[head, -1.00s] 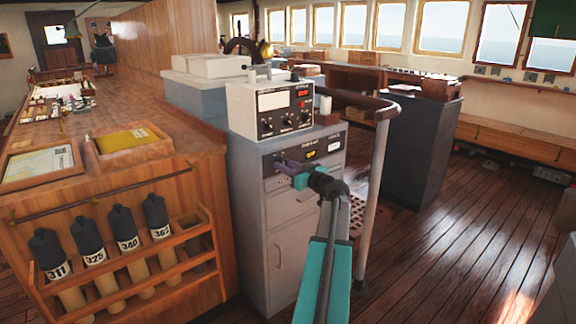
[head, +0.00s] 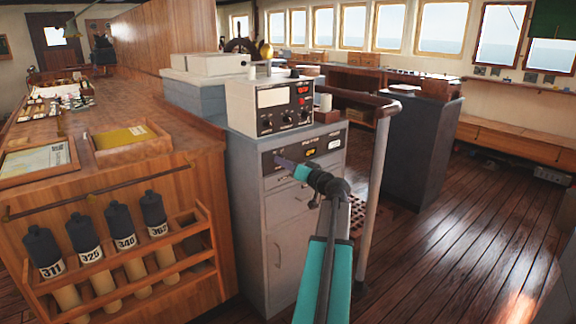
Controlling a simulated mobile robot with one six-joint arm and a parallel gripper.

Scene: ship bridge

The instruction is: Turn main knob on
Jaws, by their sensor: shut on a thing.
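How far the knob is turned cannot be seen. The panel also carries a yellow-orange element (head: 310,152) and a white label (head: 335,144), both right of my gripper and clear of it.
A white instrument box (head: 269,105) with small knobs stands on the cabinet, just above my gripper. A rail post (head: 377,190) rises close to the right of my arm. A wooden rack (head: 125,265) with numbered bottles stands left. Floor on the right is free.

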